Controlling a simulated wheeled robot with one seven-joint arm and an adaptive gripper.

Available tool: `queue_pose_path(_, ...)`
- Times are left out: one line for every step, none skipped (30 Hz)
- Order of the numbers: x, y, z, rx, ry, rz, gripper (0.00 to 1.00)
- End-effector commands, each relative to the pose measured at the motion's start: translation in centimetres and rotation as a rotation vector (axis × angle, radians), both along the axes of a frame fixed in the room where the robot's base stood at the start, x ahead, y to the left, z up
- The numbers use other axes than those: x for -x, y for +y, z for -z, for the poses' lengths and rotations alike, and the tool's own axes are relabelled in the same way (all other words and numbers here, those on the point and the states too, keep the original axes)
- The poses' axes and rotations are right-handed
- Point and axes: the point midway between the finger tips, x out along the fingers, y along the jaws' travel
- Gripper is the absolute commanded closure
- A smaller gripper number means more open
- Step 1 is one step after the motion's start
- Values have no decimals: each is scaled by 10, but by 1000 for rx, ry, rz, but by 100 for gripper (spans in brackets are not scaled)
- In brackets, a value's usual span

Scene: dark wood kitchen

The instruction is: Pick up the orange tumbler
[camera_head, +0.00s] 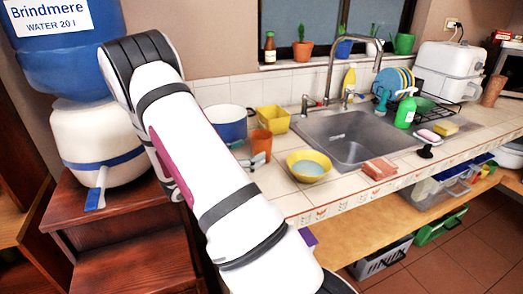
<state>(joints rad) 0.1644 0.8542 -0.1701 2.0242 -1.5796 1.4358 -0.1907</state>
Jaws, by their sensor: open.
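The orange tumbler (262,141) stands upright on the tiled counter, left of the sink. It is just right of a blue and white pot and in front of a yellow square container. My gripper (257,160) shows only in part, as small grey fingertips poking out from behind my white arm. They are low at the tumbler's near side, and the jaws are open. The tumbler's lower part is partly covered by the fingertips. Whether they touch it I cannot tell. The rest of the gripper is hidden behind my arm.
The blue and white pot (225,126) and yellow container (272,120) crowd the tumbler. A yellow bowl (309,166) stands to its right, nearer the counter edge. The sink (352,138) and tall faucet (334,70) lie beyond. A water dispenser (97,140) stands at left.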

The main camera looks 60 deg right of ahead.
Motion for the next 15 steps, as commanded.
queue_pose_path(2, -5, 0, 0, 0, 4, 22)
queue_pose_path(3, -9, 1, 0, 0, 4, 22)
queue_pose_path(5, -15, 1, 1, -1, 5, 22)
queue_pose_path(6, -20, 1, 0, -1, 5, 22)
queue_pose_path(7, -24, 2, 0, -1, 5, 22)
queue_pose_path(8, -30, 2, 0, -1, 5, 22)
queue_pose_path(9, -33, 2, 1, -1, 4, 22)
queue_pose_path(10, -37, 2, 1, -1, 4, 22)
queue_pose_path(10, -41, 2, 1, -1, 3, 22)
queue_pose_path(11, -43, 2, 0, -1, 2, 22)
queue_pose_path(11, -45, 2, 0, -1, 2, 22)
queue_pose_path(12, -47, 2, 0, -1, 2, 22)
queue_pose_path(12, -48, 2, 0, -1, 1, 22)
queue_pose_path(12, -48, 2, 0, -1, 1, 22)
queue_pose_path(12, -48, 2, 0, -1, 0, 22)
